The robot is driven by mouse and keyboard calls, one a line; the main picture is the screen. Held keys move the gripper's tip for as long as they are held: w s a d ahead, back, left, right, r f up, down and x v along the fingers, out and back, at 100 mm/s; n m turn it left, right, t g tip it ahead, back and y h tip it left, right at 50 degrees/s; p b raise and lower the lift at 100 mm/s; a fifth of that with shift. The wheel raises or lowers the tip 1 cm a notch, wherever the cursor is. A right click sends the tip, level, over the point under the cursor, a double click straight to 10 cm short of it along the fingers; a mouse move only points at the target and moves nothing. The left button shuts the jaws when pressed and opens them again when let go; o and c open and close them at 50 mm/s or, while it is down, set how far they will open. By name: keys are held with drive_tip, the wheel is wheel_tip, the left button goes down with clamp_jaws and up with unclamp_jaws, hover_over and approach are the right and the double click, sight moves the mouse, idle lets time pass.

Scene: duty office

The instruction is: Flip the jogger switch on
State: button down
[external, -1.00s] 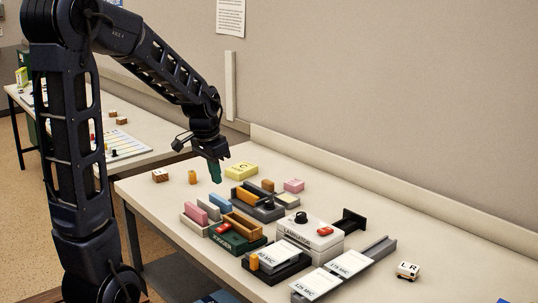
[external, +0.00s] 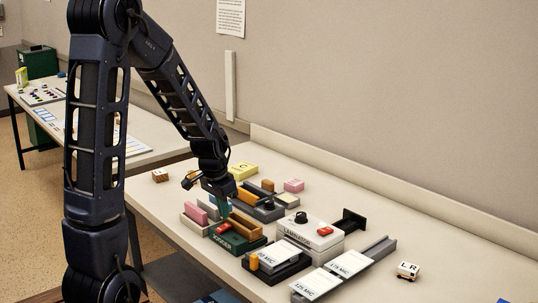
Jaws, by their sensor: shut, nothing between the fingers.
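The jogger (external: 237,241) is a dark green base with an orange-brown open tray (external: 246,224) on top, near the front of the table. A red switch (external: 223,228) sits on its left part; which way it is flipped is too small to tell. My gripper (external: 224,209) points down just above and behind the red switch, at the tray's left end. Its teal fingers are shut and empty. I cannot tell whether the fingertips touch the jogger. The arm hides part of the blocks behind.
A white laminator (external: 296,238) with a black knob stands right of the jogger. A holder with a pink block (external: 195,213) is close on the left. Card trays (external: 275,262) lie in front. A yellow block (external: 243,171) lies behind. The table's right side is mostly clear.

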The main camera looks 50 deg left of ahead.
sight(226, 225)
drive_tip(key=shift+w+f, duration=0.2)
drive_tip(key=shift+f, duration=1.1)
drive_tip(key=shift+w+f+g, duration=0.2)
drive_tip(key=shift+f+g, duration=0.05)
drive_tip(key=shift+g, duration=0.15)
drive_tip(key=shift+s, duration=0.2)
drive_tip(key=shift+s+r, duration=0.15)
drive_tip(key=shift+s, duration=0.55)
drive_tip(key=shift+r, duration=0.1)
